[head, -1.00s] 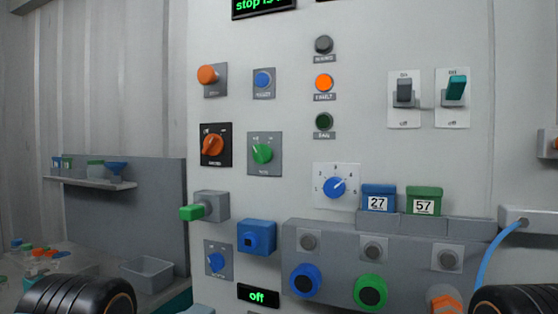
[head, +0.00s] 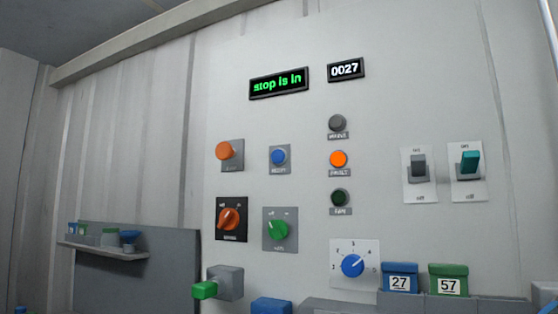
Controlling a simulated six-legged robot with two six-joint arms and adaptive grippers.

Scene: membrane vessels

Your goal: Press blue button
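The blue button (head: 279,157) is a small round push button on a grey square plate, in the upper middle of the white panel (head: 300,40). An orange mushroom button (head: 224,150) sits to its left and an orange lamp (head: 339,159) to its right. A green-lit display (head: 279,83) above reads "stop is in". Neither of my grippers shows in the head view, so their distance from the button cannot be seen. Nothing covers the blue button.
Below are a red-orange rotary switch (head: 229,219), a green knob (head: 277,230) and a blue dial (head: 353,265). A green-tipped grey block (head: 226,281) juts out at lower left. Two toggle switches (head: 419,169) (head: 469,163) are at right.

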